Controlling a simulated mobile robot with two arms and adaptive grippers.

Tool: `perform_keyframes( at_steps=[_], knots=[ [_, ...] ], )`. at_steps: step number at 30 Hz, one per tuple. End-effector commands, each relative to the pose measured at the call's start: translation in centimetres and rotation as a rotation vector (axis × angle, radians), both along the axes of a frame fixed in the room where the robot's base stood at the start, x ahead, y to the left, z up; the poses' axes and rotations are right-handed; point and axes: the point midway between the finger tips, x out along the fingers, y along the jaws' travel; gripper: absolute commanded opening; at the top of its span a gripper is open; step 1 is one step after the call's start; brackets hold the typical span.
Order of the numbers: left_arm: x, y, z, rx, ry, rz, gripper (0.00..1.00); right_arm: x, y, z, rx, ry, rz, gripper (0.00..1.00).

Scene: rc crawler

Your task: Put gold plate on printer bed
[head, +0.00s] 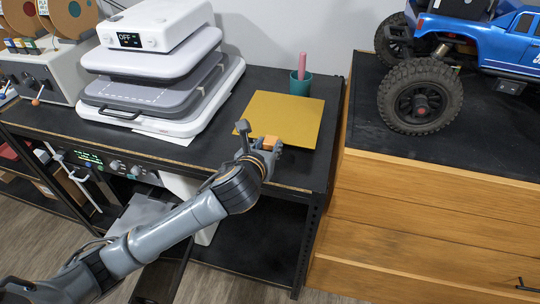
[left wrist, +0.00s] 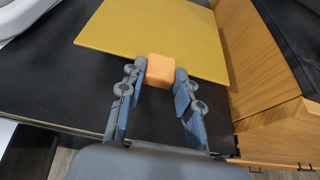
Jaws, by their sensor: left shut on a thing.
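The gold plate (head: 290,118) is a flat square at the right end of the black table, lying on it or just above it; I cannot tell which. It also shows in the left wrist view (left wrist: 150,32). An orange block (left wrist: 160,69) is at its near edge, like a grip tab. My left gripper (head: 264,146) is shut on this block, with one finger on each side. Under the tabletop, a machine with a lit display (head: 90,159) has a flat grey surface (head: 135,207) beside it, possibly the printer and its bed, partly hidden by my left arm. My right gripper is not in view.
A white and grey press (head: 160,75) stands on the table (head: 200,148) left of the plate. A teal cup (head: 300,84) with a pink stick stands at the plate's far edge. A wooden cabinet (head: 400,215) bearing a blue crawler truck (head: 495,45) adjoins on the right.

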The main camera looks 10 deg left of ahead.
Motion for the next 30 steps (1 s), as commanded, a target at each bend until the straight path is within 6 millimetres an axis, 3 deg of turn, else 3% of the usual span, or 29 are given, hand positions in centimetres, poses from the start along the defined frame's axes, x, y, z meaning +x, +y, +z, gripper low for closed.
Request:
perform_keyframes(
  at_steps=[8, 15, 26, 27, 30],
  knots=[
    [1.6, -0.2, -1.8, -0.001, -0.003, 0.000, 0.00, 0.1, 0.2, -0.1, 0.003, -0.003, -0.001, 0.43],
    [1.8, -0.2, -4.9, 0.000, -0.002, 0.000, 0.00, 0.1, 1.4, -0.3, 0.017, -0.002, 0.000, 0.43],
    [1.8, -0.2, -5.3, 0.000, -0.003, -0.001, 0.00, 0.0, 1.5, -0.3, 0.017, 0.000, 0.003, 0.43],
    [1.7, -0.2, -5.4, 0.000, -0.001, -0.001, 0.37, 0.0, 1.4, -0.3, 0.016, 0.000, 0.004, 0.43],
    [1.7, -0.2, -5.4, 0.000, -0.001, -0.001, 0.56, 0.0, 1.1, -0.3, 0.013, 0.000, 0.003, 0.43]
  ],
)
